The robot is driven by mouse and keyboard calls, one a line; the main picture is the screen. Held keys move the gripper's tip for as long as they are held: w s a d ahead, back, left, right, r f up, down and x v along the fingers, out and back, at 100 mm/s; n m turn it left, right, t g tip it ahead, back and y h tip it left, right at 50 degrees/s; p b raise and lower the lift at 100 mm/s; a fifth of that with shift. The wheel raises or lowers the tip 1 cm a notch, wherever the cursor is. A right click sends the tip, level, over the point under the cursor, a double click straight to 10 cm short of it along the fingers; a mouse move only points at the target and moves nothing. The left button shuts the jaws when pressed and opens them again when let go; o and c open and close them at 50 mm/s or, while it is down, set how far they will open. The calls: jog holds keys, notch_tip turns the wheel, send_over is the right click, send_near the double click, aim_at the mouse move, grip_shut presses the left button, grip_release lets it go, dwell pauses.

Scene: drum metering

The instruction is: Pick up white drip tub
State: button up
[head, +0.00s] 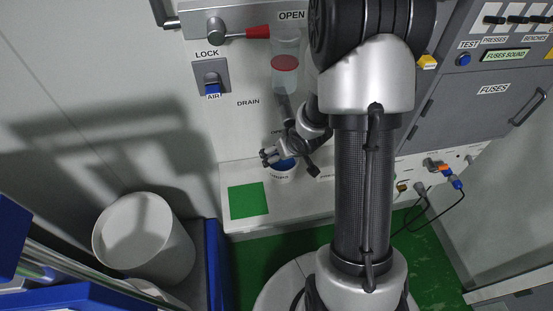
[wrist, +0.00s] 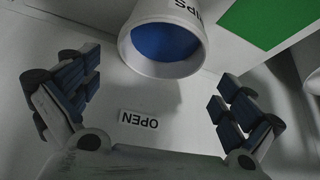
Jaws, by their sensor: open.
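The white drip tub (head: 283,174) stands on the pale ledge below the drain, with a blue inside and a label on its wall. In the wrist view the tub (wrist: 168,67) is at the top centre, its rim facing the camera and its label upside down and partly cut off. My gripper (head: 290,163) is at the tub in the head view and partly covers it. In the wrist view my gripper (wrist: 158,85) is open and empty, with fingers spread left and right. The tub lies beyond and between the fingertips, with no contact visible.
A green square (head: 248,200) lies on the ledge left of the tub. A clear cylinder with a red layer (head: 285,63) and a red-handled lever (head: 257,32) are above. A large white bin (head: 145,240) stands at lower left. A grey fuse cabinet (head: 480,95) is at right.

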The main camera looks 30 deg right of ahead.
jog(key=f, duration=0.1)
jog(key=b, duration=0.4)
send_over(282, 165)
jog(key=s+a, duration=0.1)
jog(key=s, duration=0.1)
jog(key=f, duration=0.4)
jog(key=shift+s+a+f, duration=0.15)
jog(key=shift+a+f, duration=0.05)
jog(key=shift+f, duration=0.05)
jog(key=shift+p, duration=0.35)
jog(key=c, duration=1.1)
jog(key=shift+w+r, duration=0.2)
